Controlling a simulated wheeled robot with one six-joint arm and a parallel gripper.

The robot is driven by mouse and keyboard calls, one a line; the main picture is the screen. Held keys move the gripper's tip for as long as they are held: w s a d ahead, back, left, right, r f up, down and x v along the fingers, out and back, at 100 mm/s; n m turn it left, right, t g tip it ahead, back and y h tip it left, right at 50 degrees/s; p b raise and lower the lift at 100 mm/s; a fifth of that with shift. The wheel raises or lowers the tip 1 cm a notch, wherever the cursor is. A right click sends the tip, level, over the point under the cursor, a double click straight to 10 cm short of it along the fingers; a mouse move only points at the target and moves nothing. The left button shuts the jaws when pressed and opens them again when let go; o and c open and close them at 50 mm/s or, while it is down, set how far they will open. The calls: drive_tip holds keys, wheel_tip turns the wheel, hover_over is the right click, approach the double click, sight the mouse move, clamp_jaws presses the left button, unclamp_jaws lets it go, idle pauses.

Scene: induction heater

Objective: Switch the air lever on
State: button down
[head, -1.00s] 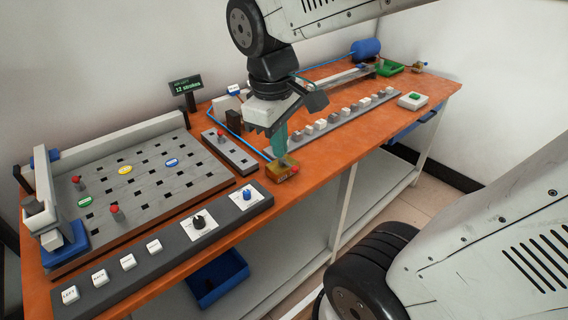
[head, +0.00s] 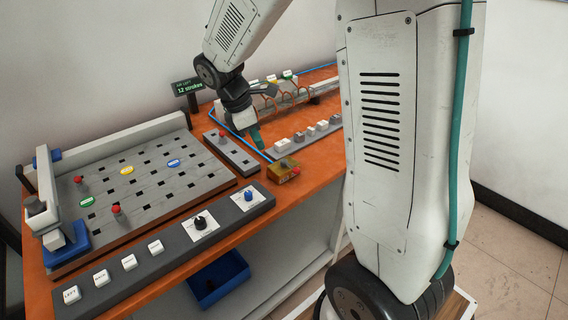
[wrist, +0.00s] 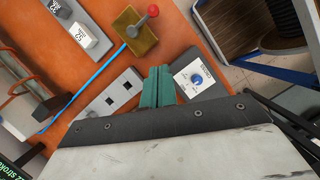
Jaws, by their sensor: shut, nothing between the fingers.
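The air lever is a brass-coloured valve block (head: 283,171) with a red knob, at the front edge of the orange table. A blue hose runs up to it. In the wrist view the block (wrist: 136,36) is near the top, and its red-knobbed handle (wrist: 152,11) points to the upper right. My gripper (head: 257,142) has green fingers and is shut and empty. It hangs behind and left of the valve block, apart from it, near the narrow grey slotted strip. In the wrist view the shut fingertips (wrist: 160,70) are below the block, not touching it.
A grey panel (head: 180,240) with a blue knob, a black knob and several white buttons lies along the front. A slotted board (head: 140,190) with red-knobbed pegs is at the left. A sign (head: 187,88) reads 12 strokes. A row of grey and white blocks (head: 308,133) lies behind.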

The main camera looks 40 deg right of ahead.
sight(290, 166)
drive_tip(key=x, duration=0.9)
drive_tip(key=shift+s+d+f, duration=0.15)
drive_tip(key=shift+d+f, duration=0.05)
drive_tip(key=shift+f, duration=0.1)
drive_tip(key=shift+s+d+f, duration=0.1)
drive_tip(key=shift+s+d, duration=0.15)
drive_tip(key=shift+d, duration=0.3)
drive_tip(key=shift+s+d+f, duration=0.15)
drive_tip(key=shift+s+d, duration=0.1)
drive_tip(key=shift+d, duration=0.3)
drive_tip(key=shift+s+d+f, duration=0.1)
drive_tip(key=shift+s+d, duration=0.2)
drive_tip(key=shift+d, duration=0.4)
